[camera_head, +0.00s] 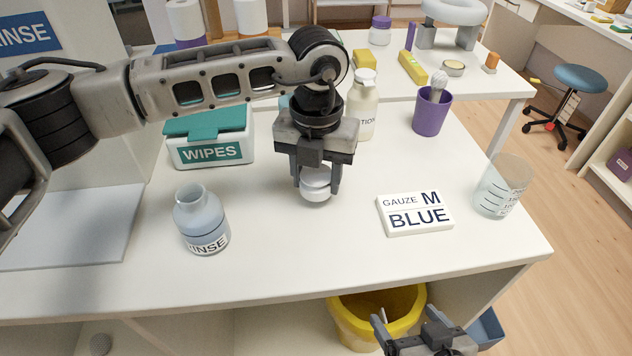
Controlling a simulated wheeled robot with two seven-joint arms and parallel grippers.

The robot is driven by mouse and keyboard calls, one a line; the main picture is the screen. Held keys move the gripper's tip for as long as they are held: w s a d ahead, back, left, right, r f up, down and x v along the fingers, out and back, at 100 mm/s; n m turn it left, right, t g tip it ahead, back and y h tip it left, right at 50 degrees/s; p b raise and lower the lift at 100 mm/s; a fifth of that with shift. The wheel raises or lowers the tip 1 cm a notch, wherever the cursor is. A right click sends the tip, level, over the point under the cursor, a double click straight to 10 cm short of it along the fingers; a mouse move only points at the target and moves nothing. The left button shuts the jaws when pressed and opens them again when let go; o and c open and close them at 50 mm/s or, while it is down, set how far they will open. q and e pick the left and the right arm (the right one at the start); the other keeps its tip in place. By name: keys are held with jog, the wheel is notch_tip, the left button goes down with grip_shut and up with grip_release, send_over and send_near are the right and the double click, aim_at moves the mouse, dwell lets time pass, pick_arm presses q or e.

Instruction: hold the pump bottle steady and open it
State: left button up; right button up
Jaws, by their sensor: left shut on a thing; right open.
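A cream bottle (362,112), its label ending in "TION", stands upright behind my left gripper, which partly hides it; it looks like the pump bottle. My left gripper (316,190) points down over the middle of the table and is shut on a small white round thing (316,182), perhaps a cap or small jar. I cannot tell whether that thing touches the table. My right gripper (415,325) is open and empty, low in front of the table edge. A pale blue rinse bottle (198,212) stands open at the left, without a cap.
A wipes box (212,152) stands behind the rinse bottle. A gauze box (415,216), a clear measuring beaker (498,190) and a purple cup (431,118) stand on the right. A yellow bin (350,325) is below the edge. The table's front middle is clear.

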pick_arm(q)
jog(key=shift+f, duration=1.2)
jog(key=shift+f, duration=0.2)
jog(key=o, duration=1.1)
jog(key=shift+r, duration=0.1)
